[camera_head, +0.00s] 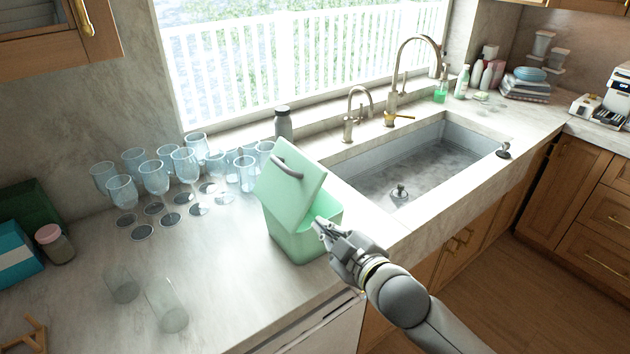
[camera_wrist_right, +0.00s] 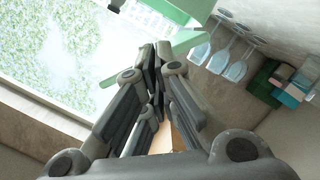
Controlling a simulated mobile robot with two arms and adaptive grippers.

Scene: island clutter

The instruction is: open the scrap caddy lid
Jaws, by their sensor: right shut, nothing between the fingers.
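The mint green scrap caddy (camera_head: 300,243) stands on the counter just left of the sink. Its lid (camera_head: 287,190), with a grey handle (camera_head: 288,167), is raised and tilted up on the left side, leaving a gap at the right. My right gripper (camera_head: 320,226) is at the caddy's front right rim, fingers closed and empty. In the right wrist view the shut fingertips (camera_wrist_right: 156,50) point at the green lid (camera_wrist_right: 185,8). Whether they touch it I cannot tell. My left gripper is in neither view.
Several wine glasses (camera_head: 154,176) stand behind and left of the caddy. Two clear tumblers (camera_head: 166,305) are on the front left counter. The sink (camera_head: 410,165) opens to the right. A dark bottle (camera_head: 283,124) stands behind the caddy.

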